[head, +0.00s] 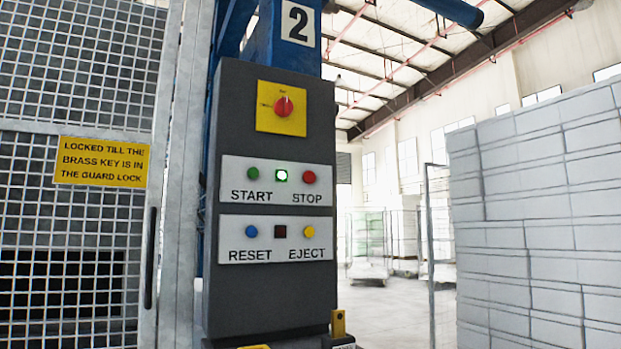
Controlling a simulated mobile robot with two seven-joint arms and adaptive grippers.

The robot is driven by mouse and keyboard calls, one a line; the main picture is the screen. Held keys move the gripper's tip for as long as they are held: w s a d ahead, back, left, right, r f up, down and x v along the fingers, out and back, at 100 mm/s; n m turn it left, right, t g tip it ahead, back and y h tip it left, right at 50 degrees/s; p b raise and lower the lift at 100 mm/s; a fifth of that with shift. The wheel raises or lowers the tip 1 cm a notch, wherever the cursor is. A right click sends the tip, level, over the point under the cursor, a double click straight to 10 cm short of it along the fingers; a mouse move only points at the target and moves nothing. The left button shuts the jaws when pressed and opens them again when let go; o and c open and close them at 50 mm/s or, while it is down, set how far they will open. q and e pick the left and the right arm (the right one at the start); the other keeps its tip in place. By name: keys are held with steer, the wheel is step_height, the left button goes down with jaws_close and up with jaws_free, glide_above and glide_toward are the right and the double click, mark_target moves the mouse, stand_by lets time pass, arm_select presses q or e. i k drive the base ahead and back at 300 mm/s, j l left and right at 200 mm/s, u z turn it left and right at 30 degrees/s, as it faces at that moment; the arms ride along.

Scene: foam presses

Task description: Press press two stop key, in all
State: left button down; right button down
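The control box of press two (222,120) stands upright in the middle of the head view, below a white plate with the number 2 (298,23). The red STOP key (309,177) is at the right of its upper white panel. The green START key (252,174) is at the left of that panel, with a lit green lamp (281,176) between them. The lower panel has a blue RESET key (251,231), a dark red lamp (280,232) and a yellow EJECT key (309,232). Neither of my grippers is in view.
A red rotary switch on a yellow plate (265,119) sits above the keys. A mesh guard (110,222) with a yellow notice (101,162) stands at left. Stacked pale blocks (530,210) fill the right. Open floor (385,315) lies between box and stack.

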mark_target(309, 177)
steer(key=i+j, duration=0.45)
steer(key=j, duration=0.15)
steer(key=i+j, duration=0.4)
steer(key=j, duration=0.2)
